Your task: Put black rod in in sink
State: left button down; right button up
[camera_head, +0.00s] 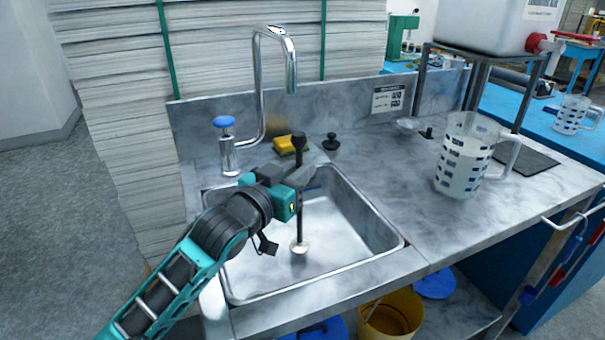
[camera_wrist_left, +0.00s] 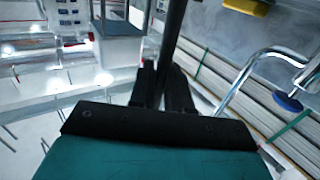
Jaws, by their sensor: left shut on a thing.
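The black rod (camera_head: 300,218) stands roughly upright over the sink (camera_head: 390,245), with its dark knob at the top and its lower end near the pale drain in the basin. I cannot tell whether its lower end touches the basin floor. My left gripper (camera_head: 302,178) is shut on the upper part of the rod, above the basin. In the left wrist view the rod (camera_wrist_left: 174,35) runs up from between the fingers of the left gripper (camera_wrist_left: 165,75). My right gripper is in neither view.
A tall chrome faucet (camera_head: 259,90) with a blue knob stands behind the sink. A yellow sponge (camera_head: 290,145) and a black stopper (camera_head: 331,142) lie on the back ledge. A patterned pitcher (camera_head: 462,165) stands on the counter at right. A yellow bucket (camera_head: 392,318) is below.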

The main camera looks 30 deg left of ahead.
pick_arm(q)
jog(key=shift+w+d+f, duration=0.1)
jog(key=shift+w+f, duration=0.5)
jog(key=shift+w, duration=0.1)
jog(key=shift+f+b, duration=0.15)
jog(key=shift+b, duration=0.15)
jog(key=c, duration=1.1)
grip_release()
